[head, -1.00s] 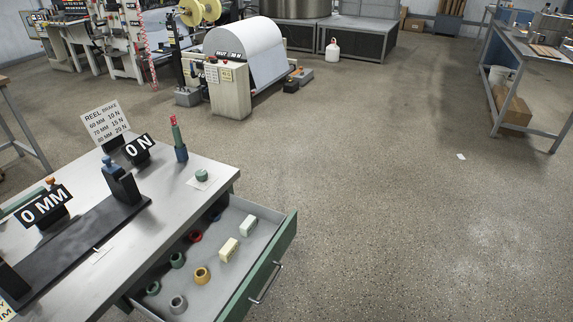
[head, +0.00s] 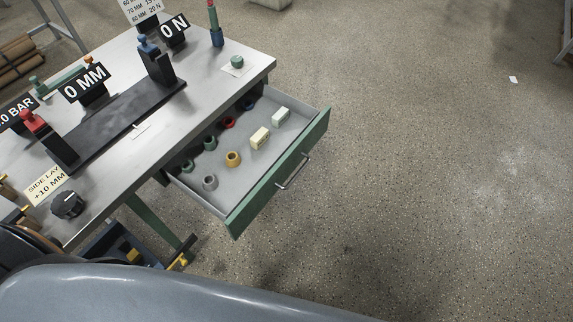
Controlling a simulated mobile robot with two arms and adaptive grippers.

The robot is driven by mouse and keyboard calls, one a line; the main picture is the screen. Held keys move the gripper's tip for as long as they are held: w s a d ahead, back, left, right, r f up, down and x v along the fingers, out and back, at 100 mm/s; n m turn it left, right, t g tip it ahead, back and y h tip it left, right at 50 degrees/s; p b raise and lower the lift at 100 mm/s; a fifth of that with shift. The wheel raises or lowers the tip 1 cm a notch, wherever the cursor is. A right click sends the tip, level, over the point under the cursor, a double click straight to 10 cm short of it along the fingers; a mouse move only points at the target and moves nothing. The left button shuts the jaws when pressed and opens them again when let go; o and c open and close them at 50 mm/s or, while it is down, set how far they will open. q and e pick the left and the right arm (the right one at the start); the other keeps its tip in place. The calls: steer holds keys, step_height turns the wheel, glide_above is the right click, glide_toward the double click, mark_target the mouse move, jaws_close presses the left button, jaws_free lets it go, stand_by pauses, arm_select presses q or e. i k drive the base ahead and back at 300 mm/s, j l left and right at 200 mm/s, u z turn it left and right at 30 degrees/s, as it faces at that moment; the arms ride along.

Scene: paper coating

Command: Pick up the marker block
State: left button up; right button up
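Two small blocks lie in the open drawer (head: 222,205) in the head view: a cream-yellow block (head: 260,139) and a paler, whitish block (head: 280,117) behind it to the right. I cannot tell from the frames which one is the marker block. They lie apart from each other on the drawer floor, near its front side. Neither of my grippers is in view.
Several coloured rings, such as a yellow ring (head: 233,158) and a grey ring (head: 209,182), share the drawer. The workbench (head: 205,108) carries a black bar fixture (head: 115,122), signs and a dark knob (head: 68,204).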

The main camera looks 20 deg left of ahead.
mark_target(281, 116)
steer(key=l+u, duration=0.9)
steer(key=k+l+u, duration=0.1)
steer(key=l+u, duration=0.35)
steer(key=i+l, duration=0.1)
steer(key=l, duration=0.15)
steer(key=i+l, duration=0.1)
steer(key=l, duration=0.15)
steer(key=i+j+z, duration=0.2)
steer(key=z, duration=0.2)
steer(key=i+j+z, duration=0.1)
steer(key=j+z, duration=0.25)
steer(key=l, duration=0.1)
